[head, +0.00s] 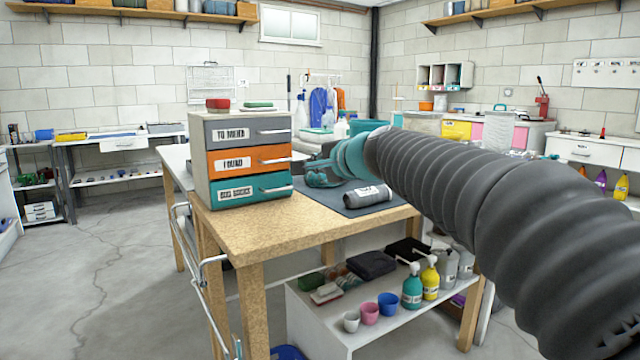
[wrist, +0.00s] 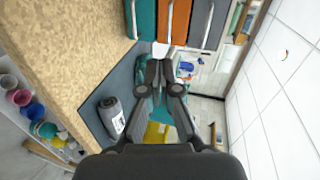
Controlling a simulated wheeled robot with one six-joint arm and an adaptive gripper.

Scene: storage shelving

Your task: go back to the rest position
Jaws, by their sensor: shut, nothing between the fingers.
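My gripper (wrist: 158,72) is in the middle of the wrist view, its two dark fingers together and nothing between them. It is over the table, in front of the drawer unit. In the head view my dark ribbed arm comes in from the right and mostly hides the gripper. The drawer unit (head: 201,168) has grey, orange and teal drawers with labels, and all look shut. It stands on the wooden table (head: 262,228). A grey rolled bundle (head: 367,196) with a white label lies on a dark mat (head: 325,200); it also shows in the wrist view (wrist: 110,117).
A red item (head: 217,103) and a green item (head: 258,105) sit on the drawer unit. A low white shelf (head: 312,312) under the table holds cups, bottles and folded cloths. Workbenches line the walls. The floor at left is clear.

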